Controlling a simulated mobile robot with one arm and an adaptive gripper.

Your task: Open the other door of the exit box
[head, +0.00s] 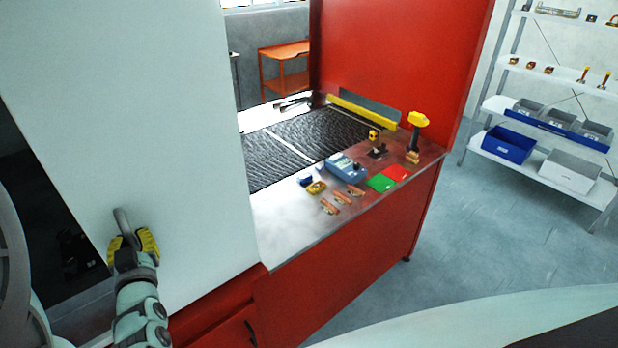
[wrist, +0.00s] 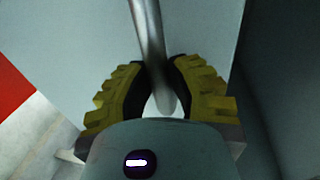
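A large white door panel (head: 150,110) of the exit box fills the left of the head view. A grey metal bar handle (head: 121,216) stands on its lower left part; it also shows in the wrist view (wrist: 150,45). My gripper (head: 130,240), with yellow ridged fingers, is at this handle. In the wrist view its fingers (wrist: 163,88) close in from both sides on the bar, with the dark pads against it. A dark opening (head: 62,225) shows left of the panel's edge. The panel hides much of the box.
A mesh belt (head: 300,140) and metal worktop (head: 285,225) with small tools lie right of the panel, on a red cabinet (head: 340,255). Shelves (head: 550,165) with bins stand far right. The grey floor (head: 480,240) between is clear.

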